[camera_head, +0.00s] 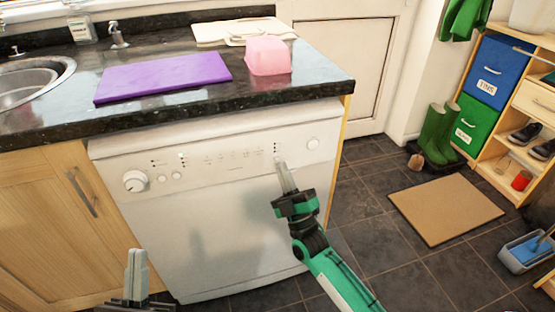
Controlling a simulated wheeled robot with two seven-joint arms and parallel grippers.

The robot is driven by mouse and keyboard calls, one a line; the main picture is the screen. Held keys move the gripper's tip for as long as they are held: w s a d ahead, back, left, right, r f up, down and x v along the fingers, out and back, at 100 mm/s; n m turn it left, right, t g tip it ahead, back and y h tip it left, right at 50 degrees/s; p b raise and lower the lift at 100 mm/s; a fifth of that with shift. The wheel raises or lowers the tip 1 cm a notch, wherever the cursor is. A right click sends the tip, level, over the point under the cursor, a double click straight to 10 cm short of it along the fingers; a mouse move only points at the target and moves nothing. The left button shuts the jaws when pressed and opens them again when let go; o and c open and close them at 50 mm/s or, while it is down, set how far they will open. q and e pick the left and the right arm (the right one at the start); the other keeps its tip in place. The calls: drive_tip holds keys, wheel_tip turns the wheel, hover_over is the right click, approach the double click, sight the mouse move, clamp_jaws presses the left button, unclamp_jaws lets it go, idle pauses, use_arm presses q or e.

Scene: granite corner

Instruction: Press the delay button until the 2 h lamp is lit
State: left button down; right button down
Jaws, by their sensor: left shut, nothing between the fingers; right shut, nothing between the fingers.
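The white front-panel appliance (215,215) stands under the dark counter. Its panel has a round knob (135,181), two small round buttons (169,178) beside it and a larger round button (313,143) at the far right. A short column of small marks or lamps (276,148) sits just above my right gripper's tips; the labels are too small to read, and I cannot tell which lamp is lit there. My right gripper (281,165) is shut, its tips at the panel just below that column; contact is unclear, and it may hide a button. My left gripper (137,254) is shut, low in front of the appliance.
On the counter are a purple board (165,76), a pink box-like thing (268,55) and a sink (30,85). Green boots (438,133), a brown mat (445,208) and a shelf unit (497,100) are at the right. Dark tiled floor lies between.

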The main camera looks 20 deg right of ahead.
drive_tip(key=shift+w, duration=0.15)
drive_tip(key=shift+w, duration=0.25)
drive_tip(key=shift+w, duration=0.3)
idle(0.6)
drive_tip(key=shift+s, duration=0.1)
drive_tip(key=shift+s+p, duration=0.45)
drive_tip(key=shift+s, duration=0.2)
drive_tip(key=s+p, duration=0.2)
drive_tip(key=s, duration=0.3)
drive_tip(key=shift+d, duration=0.1)
idle(0.4)
